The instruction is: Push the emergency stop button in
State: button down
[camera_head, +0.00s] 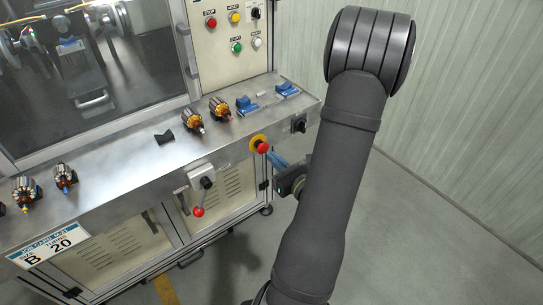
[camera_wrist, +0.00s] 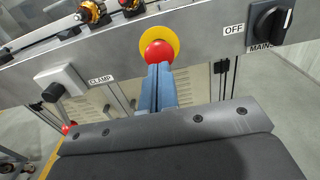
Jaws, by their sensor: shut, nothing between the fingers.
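The emergency stop button (camera_head: 262,147) is a red mushroom head on a yellow round plate, on the front face of the machine's metal ledge. In the wrist view the red button (camera_wrist: 159,53) is at the upper middle, with its lower edge partly hidden by my fingertips. My gripper (camera_head: 273,156) is shut and empty, with its blue fingers pointing at the button from the front. In the wrist view the closed fingertips (camera_wrist: 159,68) overlap the button's lower edge. I cannot tell whether they touch it.
A black MAINS switch (camera_wrist: 270,22) sits right of the button. A CLAMP lever with a red knob (camera_head: 199,211) hangs to the left. Several armatures (camera_head: 193,120) and blue holders (camera_head: 246,105) stand on the ledge (camera_head: 130,160). A red STOP button (camera_head: 212,22) is on the upper panel.

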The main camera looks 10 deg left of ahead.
jog(key=shift+x, duration=1)
jog(key=shift+x, duration=1.05)
jog(key=shift+r, duration=0.1)
jog(key=v, duration=1.4)
jog(key=shift+s, duration=0.2)
jog(key=shift+d, duration=0.15)
jog(key=shift+w, duration=0.1)
send_near(265, 150)
jog(key=shift+x, duration=1.85)
